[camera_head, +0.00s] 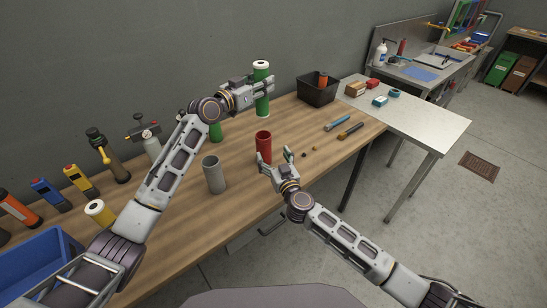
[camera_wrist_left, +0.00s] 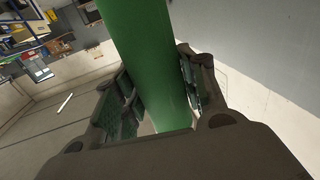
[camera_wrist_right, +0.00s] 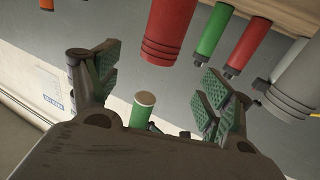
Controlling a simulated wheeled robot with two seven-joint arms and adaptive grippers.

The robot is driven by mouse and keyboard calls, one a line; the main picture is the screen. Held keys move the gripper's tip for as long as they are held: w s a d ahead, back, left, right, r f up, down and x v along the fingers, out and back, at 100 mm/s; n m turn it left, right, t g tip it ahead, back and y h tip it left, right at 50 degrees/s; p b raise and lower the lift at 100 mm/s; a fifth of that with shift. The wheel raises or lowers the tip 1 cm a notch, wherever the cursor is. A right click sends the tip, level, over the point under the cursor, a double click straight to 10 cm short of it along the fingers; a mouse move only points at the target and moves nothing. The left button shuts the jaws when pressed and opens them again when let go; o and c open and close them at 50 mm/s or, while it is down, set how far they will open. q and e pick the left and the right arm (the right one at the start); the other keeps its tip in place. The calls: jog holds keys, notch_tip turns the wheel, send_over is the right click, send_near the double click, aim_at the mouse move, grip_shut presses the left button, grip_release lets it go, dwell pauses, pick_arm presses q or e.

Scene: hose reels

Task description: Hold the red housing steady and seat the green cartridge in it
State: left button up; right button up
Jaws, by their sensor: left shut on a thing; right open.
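The red housing (camera_head: 264,142) is an upright open-topped cylinder on the wooden table. The green cartridge (camera_head: 262,102) has a white top and is held upright, farther back than the housing and apart from it. My left gripper (camera_head: 268,86) is shut on the cartridge; the left wrist view shows the green body (camera_wrist_left: 150,60) between its pads. My right gripper (camera_head: 275,158) is open in front of the housing, one finger overlapping its lower part. In the right wrist view the housing (camera_wrist_right: 178,30) lies beyond the fingertips, with no contact visible. The cartridge (camera_wrist_right: 143,112) also shows there.
A grey cylinder (camera_head: 214,175) stands left of the housing. A green cylinder (camera_head: 215,132) is partly behind my left arm. A black bin (camera_head: 318,94) stands at the back. Blue (camera_head: 338,123) and yellow (camera_head: 350,131) tools lie right, with small loose pieces nearer the housing.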

aim_at(261, 134)
jog(key=shift+w, duration=0.15)
jog(key=shift+x, duration=5.9)
jog(key=shift+a, duration=0.1)
jog(key=shift+c, duration=0.2)
jog(key=c, duration=1.2)
